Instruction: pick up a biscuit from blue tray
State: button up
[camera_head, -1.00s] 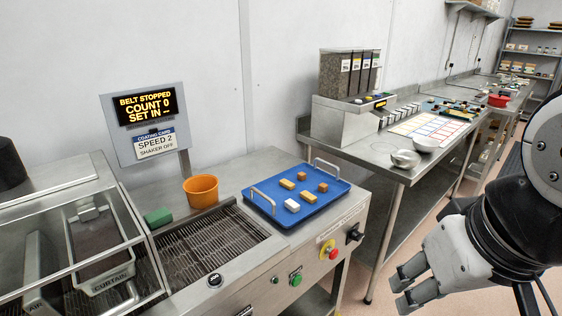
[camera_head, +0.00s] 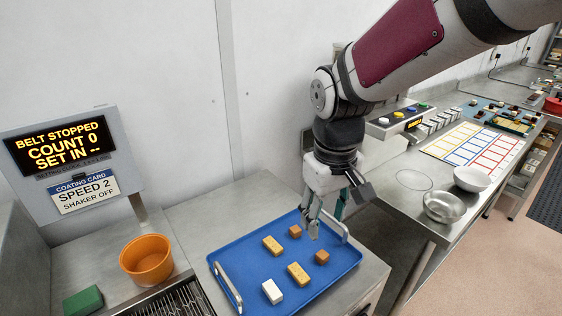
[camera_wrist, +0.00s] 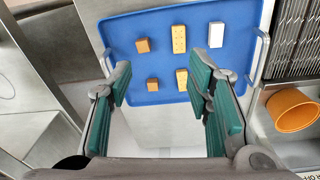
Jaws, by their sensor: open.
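The blue tray (camera_head: 241,260) lies on the steel counter with a wire handle at each end. Two tan, dotted oblong biscuits (camera_head: 272,246) (camera_head: 299,274) lie on it, apart from each other. Two brown cubes (camera_head: 295,231) (camera_head: 322,257) and a white block (camera_head: 272,291) lie there too. My gripper (camera_head: 314,226) is above the tray's far right part, pointing down. In the wrist view the open, green-padded jaws (camera_wrist: 160,88) are empty, with the tray (camera_wrist: 240,60) beyond them.
An orange tub (camera_head: 147,260) and a green block (camera_head: 83,301) stand left of the tray, near the wire belt (camera_head: 180,301). A display (camera_head: 60,142) rises behind them.

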aim_at(298, 271)
jog(key=shift+n+g, duration=0.5)
jog(key=shift+n, duration=0.2)
jog(key=a+f, duration=0.1)
jog(key=f, duration=0.5)
jog(key=w+a+f+p, duration=0.1)
jog(key=f, duration=0.5)
jog(key=w+a+f, duration=0.1)
jog(key=a+f, duration=0.1)
jog(key=f, duration=0.4)
jog(key=shift+a+p, duration=0.1)
jog(key=shift+p, duration=0.2)
jog(key=c, duration=0.9)
